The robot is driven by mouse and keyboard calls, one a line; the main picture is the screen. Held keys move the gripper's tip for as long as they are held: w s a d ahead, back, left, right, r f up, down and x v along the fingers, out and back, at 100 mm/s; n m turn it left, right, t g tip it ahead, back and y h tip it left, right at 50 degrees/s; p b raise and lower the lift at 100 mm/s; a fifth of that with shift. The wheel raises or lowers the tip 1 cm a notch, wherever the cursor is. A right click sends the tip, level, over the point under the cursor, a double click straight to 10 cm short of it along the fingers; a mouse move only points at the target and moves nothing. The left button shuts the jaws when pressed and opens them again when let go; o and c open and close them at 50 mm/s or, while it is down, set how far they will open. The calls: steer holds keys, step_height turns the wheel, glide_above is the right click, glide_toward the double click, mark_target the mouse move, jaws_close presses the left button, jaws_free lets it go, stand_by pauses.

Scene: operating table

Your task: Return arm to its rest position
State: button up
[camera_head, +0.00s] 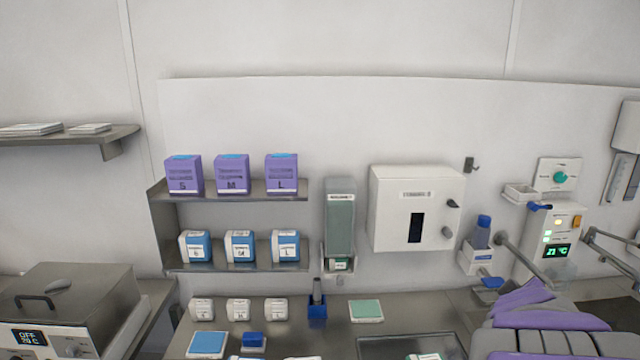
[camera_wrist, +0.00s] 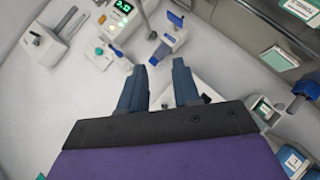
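My gripper (camera_wrist: 158,68) shows in the wrist view with its two blue-grey fingers spread apart. The fingers point towards the wall fittings at the top of that view. A blue-topped bottle in a white wall holder (camera_wrist: 168,46) appears just beyond the right fingertip, with no contact that I can make out. In the head view I cannot make out the gripper's fingers clearly.
Purple boxes (camera_head: 232,174) and blue-white boxes (camera_head: 240,246) stand on the wall shelves (camera_head: 165,222). A white cabinet (camera_head: 385,215), a dispenser (camera_head: 340,222) and a control panel (camera_head: 530,262) are on the wall. A metal bath (camera_head: 75,300) stands left. Small items crowd the counter (camera_head: 283,343).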

steer(key=s+a+f+m+g+y, duration=0.1)
steer(key=s+a+f+g, duration=0.3)
steer(key=s+a, duration=0.4)
steer(key=s+a+f+m+g+y, duration=0.2)
steer(key=s+a, duration=0.6)
steer(key=s, duration=0.5)
steer(key=s+a+f+m+g+y, duration=0.1)
steer(key=s+a+f+g+y, duration=0.3)
steer(key=s+a+f, duration=0.3)
steer(key=s+a+g, duration=0.1)
steer(key=s, duration=0.3)
steer(key=shift+g, duration=0.4)
steer(key=shift+o, duration=0.3)
